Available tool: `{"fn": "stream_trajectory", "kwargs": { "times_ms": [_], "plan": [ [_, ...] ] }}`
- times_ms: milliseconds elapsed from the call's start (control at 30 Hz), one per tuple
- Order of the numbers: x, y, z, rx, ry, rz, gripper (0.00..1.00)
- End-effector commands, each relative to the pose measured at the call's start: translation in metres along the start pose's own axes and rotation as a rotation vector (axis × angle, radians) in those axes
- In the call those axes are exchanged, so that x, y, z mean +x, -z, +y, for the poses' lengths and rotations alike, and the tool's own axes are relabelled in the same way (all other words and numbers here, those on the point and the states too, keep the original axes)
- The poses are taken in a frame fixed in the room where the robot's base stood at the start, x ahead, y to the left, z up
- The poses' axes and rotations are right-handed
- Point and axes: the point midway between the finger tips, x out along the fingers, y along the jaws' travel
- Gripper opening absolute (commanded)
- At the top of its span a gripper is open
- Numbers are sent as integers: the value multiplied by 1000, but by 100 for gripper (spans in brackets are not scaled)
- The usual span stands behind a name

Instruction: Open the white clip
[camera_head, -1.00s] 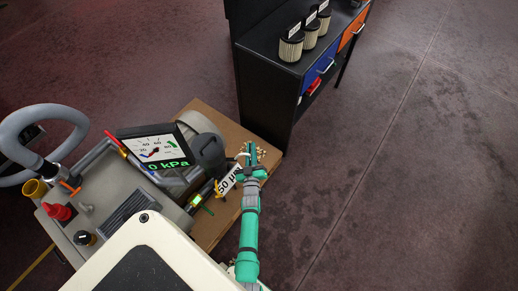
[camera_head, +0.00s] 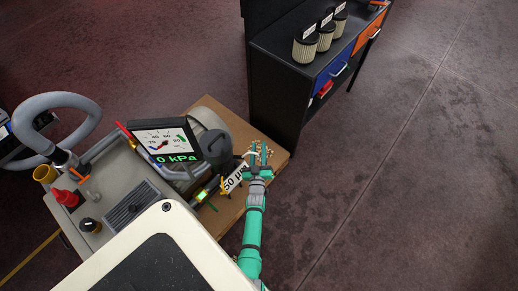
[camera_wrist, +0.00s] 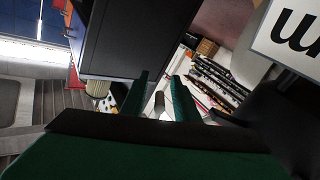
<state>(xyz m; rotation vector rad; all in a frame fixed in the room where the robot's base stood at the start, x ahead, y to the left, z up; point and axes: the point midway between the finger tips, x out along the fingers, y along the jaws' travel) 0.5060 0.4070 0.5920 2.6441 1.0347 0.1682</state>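My gripper (camera_head: 260,152) is at the right end of the brown tabletop (camera_head: 228,212), next to the dark cylinder and the "50 µm" label. In the wrist view its two green fingers (camera_wrist: 162,92) stand apart with a gap between them. A small pale piece (camera_wrist: 159,104) shows in that gap. I cannot tell whether it is the white clip or whether it touches a finger. In the head view a thin pale curved piece (camera_head: 250,154) lies just left of the fingers. I cannot tell its shape or whether it is open.
The "50 µm" label (camera_head: 235,179) is close on the left of my gripper. A gauge reading 0 kPa (camera_head: 168,142) and a dark cylinder (camera_head: 216,145) stand further left. A black cabinet (camera_head: 274,100) with several pleated filters is just behind. Open floor (camera_head: 410,190) lies to the right.

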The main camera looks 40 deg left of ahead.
Motion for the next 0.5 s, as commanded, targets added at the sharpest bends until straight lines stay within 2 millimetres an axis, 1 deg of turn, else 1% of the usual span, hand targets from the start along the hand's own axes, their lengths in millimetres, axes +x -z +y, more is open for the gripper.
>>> {"fn": "stream_trajectory", "kwargs": {
  "times_ms": [267, 367, 500],
  "plan": [
    [-5, -1, 0, 1, -1, -1, 28],
    [-12, -1, -1, 2, -2, -1, 28],
    [-29, -1, 0, 2, -3, -3, 28]
  ]
}}
